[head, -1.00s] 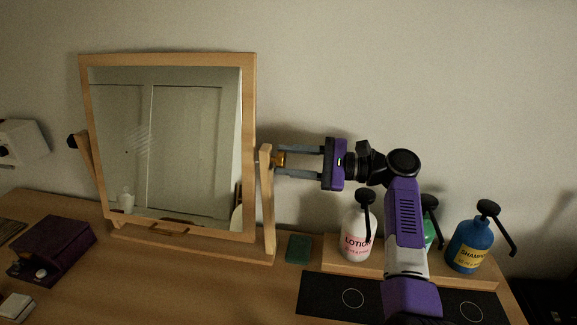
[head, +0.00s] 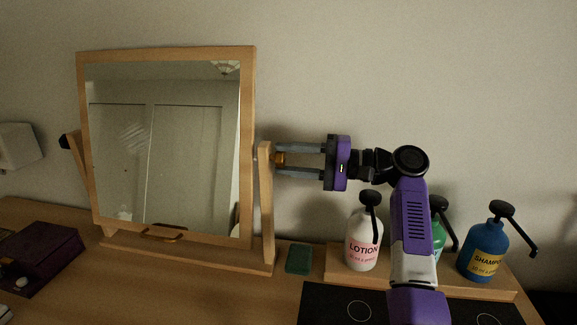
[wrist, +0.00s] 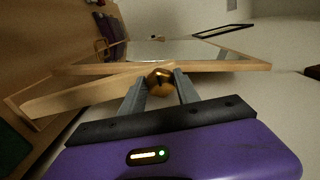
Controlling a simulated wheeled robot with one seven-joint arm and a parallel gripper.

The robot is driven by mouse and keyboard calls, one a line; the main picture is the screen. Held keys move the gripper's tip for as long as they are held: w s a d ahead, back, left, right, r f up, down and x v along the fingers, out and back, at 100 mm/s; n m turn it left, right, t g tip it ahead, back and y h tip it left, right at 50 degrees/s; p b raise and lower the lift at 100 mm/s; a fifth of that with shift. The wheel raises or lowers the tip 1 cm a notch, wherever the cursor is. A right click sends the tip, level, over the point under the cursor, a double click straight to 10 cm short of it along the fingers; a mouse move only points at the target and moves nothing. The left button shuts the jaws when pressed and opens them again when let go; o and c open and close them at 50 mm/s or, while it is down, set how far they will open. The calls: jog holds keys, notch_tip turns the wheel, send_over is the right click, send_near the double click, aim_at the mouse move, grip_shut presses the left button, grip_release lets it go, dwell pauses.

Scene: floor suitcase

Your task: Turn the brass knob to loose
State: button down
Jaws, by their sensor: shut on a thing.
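The brass knob (head: 279,159) sits on the outer side of the right wooden post (head: 266,205) of the tilting mirror (head: 160,150). My gripper (head: 284,159) reaches in from the right, level with the knob, and its two grey fingers are shut on it. In the wrist view the round brass knob (wrist: 160,82) shows between the fingertips (wrist: 157,85), close against the post. The mirror's wooden frame stands tilted in its stand. The knob's shaft is hidden.
A lotion bottle (head: 362,243), a green bottle (head: 439,240) and a blue shampoo bottle (head: 484,255) stand on a wooden riser below my arm. A green block (head: 299,258) lies beside the mirror stand. A purple box (head: 40,255) is at the left.

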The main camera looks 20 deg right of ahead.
jog(key=shift+s+f+n, duration=0.1)
jog(key=shift+n, duration=0.2)
jog(key=c, duration=0.9)
grip_release()
jog(key=p+v, duration=0.1)
jog(key=v, duration=0.6)
jog(key=shift+s+d+p, duration=0.2)
jog(key=shift+d+p, duration=0.15)
jog(key=shift+p, duration=0.05)
